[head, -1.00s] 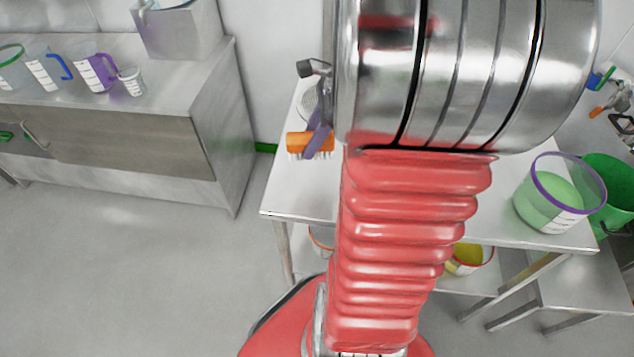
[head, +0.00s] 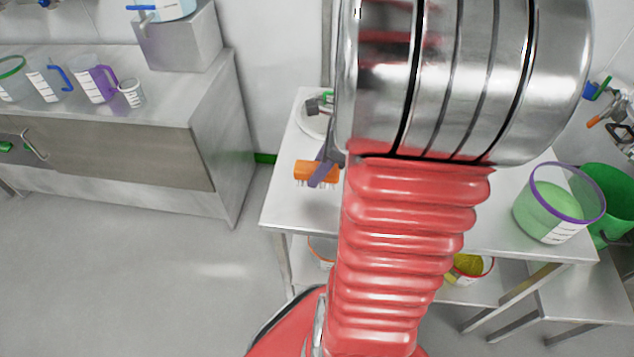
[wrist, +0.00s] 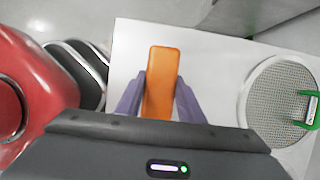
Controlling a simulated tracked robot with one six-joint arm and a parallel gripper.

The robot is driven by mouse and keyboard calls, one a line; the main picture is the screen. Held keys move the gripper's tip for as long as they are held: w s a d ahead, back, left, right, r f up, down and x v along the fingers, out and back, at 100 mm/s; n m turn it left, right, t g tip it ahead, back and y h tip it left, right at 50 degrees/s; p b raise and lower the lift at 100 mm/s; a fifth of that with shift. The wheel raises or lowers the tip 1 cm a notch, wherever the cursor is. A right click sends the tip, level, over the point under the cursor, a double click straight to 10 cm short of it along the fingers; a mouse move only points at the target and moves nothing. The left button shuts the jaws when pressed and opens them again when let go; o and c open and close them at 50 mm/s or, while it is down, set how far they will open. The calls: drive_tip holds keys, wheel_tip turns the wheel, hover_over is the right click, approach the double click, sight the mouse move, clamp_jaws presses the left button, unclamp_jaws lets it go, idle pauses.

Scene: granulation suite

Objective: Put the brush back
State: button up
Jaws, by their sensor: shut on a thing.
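The brush (head: 318,172) has an orange block with pale bristles pointing down. It also shows in the wrist view (wrist: 160,75), between the two purple fingers of my gripper (wrist: 160,100). My gripper is shut on the brush's sides. In the head view my gripper (head: 326,168) shows at the left of my arm, over the left end of the steel table (head: 300,208). Whether the bristles touch the tabletop I cannot tell. My arm hides much of the table in the head view.
A round sieve (wrist: 278,100) with a green-handled thing on it lies on the table, right of the brush in the wrist view. A purple-rimmed bucket (head: 558,205) stands at the table's right end. A steel counter (head: 150,110) with jugs is at left.

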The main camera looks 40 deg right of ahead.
drive_tip(key=shift+f, duration=0.5)
drive_tip(key=shift+f, duration=1.9)
drive_tip(key=o, duration=1.2)
drive_tip(key=v, duration=1.2)
